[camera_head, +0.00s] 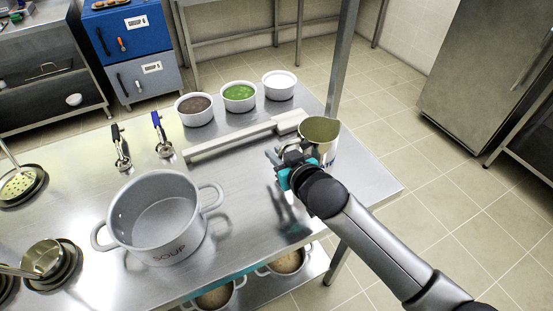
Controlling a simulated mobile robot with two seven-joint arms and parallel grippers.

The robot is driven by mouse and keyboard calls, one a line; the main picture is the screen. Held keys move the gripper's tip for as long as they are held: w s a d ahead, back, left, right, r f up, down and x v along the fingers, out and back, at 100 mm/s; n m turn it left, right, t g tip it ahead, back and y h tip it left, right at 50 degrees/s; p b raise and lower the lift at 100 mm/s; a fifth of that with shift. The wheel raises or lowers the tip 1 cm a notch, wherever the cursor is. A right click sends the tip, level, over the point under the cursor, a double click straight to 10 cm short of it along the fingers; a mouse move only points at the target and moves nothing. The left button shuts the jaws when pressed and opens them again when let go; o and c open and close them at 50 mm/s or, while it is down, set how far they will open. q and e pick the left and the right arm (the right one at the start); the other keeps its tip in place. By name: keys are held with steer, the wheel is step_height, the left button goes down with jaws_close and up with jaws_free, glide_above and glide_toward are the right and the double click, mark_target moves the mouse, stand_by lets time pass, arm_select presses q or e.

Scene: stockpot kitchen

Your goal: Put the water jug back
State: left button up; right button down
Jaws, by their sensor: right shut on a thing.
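The water jug (331,148) is a light-coloured metal-like vessel with an olive-toned round opening facing up. It is near the right edge of the steel table, and part of a dark label shows on its side. My right gripper (283,166) is at the jug's near left side and shut on it. The fingers and wrist hide the jug's lower part, so I cannot tell whether its base touches the table. The jug looks about upright. My left gripper is not in view.
A grey soup pot (160,252) stands on the steel table. A long pale bar (235,139) lies behind my right gripper. Three bowls stand at the back: brown (196,121), green (239,107) and white (279,93). The table between pot and right gripper is clear.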

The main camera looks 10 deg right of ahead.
steer(key=shift+f, duration=0.35)
steer(key=shift+f, duration=0.1)
steer(key=c, duration=0.8)
jaws_free()
steer(key=shift+f, duration=0.1)
steer(key=shift+c, duration=0.2)
steer(key=shift+s+r, duration=0.1)
steer(key=shift+r, duration=0.1)
steer(key=p+v, duration=0.2)
steer(key=v, duration=0.9)
steer(key=shift+s+d, duration=0.2)
steer(key=shift+s, duration=0.2)
